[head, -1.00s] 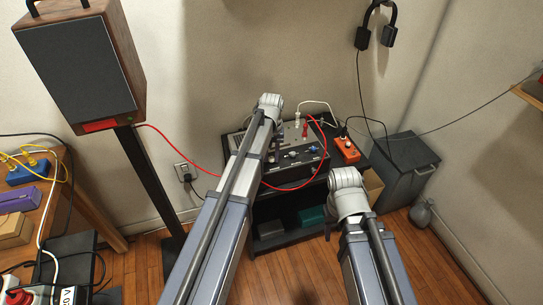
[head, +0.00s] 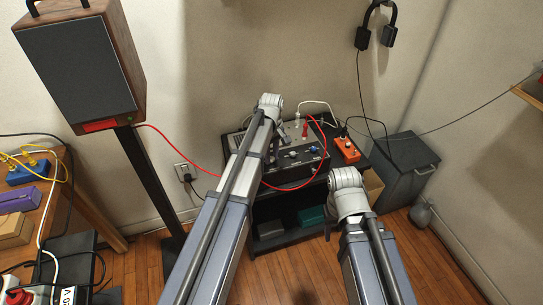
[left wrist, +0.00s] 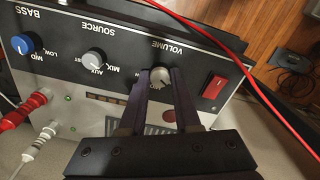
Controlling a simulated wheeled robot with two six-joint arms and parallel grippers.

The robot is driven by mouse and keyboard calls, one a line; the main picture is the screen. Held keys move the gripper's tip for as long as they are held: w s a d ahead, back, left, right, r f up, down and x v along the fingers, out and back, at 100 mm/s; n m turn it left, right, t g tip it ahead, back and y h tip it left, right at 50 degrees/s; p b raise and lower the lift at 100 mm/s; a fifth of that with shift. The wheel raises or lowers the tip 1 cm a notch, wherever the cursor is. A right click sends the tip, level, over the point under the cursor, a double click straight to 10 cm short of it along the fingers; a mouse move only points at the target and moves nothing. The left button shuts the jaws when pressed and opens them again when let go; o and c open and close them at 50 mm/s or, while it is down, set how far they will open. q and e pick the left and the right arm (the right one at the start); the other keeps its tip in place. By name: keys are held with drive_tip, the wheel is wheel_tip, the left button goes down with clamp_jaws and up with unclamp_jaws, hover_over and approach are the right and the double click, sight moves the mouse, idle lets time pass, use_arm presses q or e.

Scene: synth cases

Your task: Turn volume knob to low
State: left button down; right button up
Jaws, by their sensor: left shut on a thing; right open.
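The volume knob (left wrist: 160,77) is a grey round knob under an upside-down VOLUME label on the black front panel of the amplifier (left wrist: 120,42). In the left wrist view my left gripper (left wrist: 162,75) is shut on it, one dark finger on each side. Where the knob's pointer sits is hard to read between the fingers. In the head view my left gripper (head: 283,139) is over the amplifier (head: 300,158) and the knob is hidden. My right gripper (head: 328,232) hangs low in front of the shelf, empty; its fingers are mostly hidden behind my wrist.
On the panel, a grey source knob (left wrist: 94,61), a blue bass knob (left wrist: 25,43) and a red switch (left wrist: 214,87) flank the volume knob. A red cable (head: 212,170) loops by my left arm. An orange box (head: 347,149) stands right of the amplifier.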

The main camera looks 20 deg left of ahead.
idle(0.4)
use_arm(q)
drive_tip(key=c, duration=0.6)
unclamp_jaws()
drive_tip(key=shift+r, duration=0.1)
wheel_tip(320, 180, up, 8)
drive_tip(key=p, duration=0.8)
drive_tip(key=shift+f, duration=0.2)
